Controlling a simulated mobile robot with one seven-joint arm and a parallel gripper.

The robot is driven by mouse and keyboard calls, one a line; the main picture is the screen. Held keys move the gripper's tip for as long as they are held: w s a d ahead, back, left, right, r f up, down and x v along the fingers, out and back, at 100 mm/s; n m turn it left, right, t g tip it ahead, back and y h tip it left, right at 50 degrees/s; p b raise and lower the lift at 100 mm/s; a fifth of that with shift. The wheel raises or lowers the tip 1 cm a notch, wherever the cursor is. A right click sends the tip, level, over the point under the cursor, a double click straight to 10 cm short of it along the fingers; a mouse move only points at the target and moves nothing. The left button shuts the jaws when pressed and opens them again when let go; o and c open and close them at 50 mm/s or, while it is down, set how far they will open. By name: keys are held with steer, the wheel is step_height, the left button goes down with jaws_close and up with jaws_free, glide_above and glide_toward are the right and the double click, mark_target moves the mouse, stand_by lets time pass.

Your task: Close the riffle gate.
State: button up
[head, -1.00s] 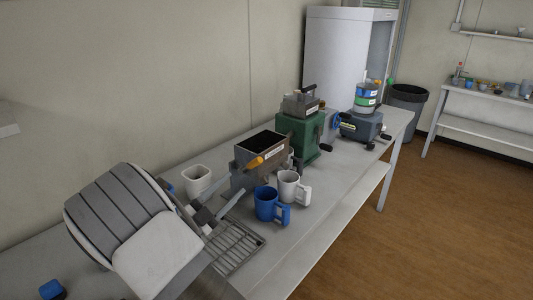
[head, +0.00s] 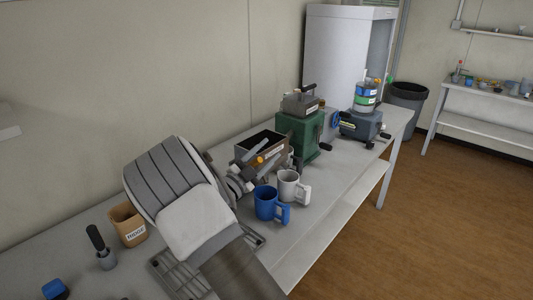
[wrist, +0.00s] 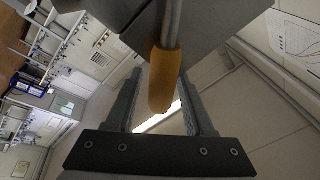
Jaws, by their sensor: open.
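The riffle splitter is a grey metal box (head: 262,140) with a dark open top, standing mid-bench in the head view. Its gate handle, an orange grip (wrist: 165,78) on a metal rod, looms large in the wrist view. A small bit of the orange grip (head: 260,160) also shows in the head view. My gripper (head: 268,157) is at the front of the splitter with its jaws open. In the wrist view the handle lies between the two fingers, with gaps visible beside it. Whether a finger touches it I cannot tell. My arm hides part of the splitter's lower front.
A blue mug (head: 266,204) and a white mug (head: 290,188) stand close to the right of my gripper. A green machine (head: 299,136) stands behind the splitter. A wire rack (head: 168,272), a tan container (head: 128,226) and a black-handled tool (head: 97,240) are nearer, on the left.

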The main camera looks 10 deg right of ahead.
jaws_close()
stand_by(1.4)
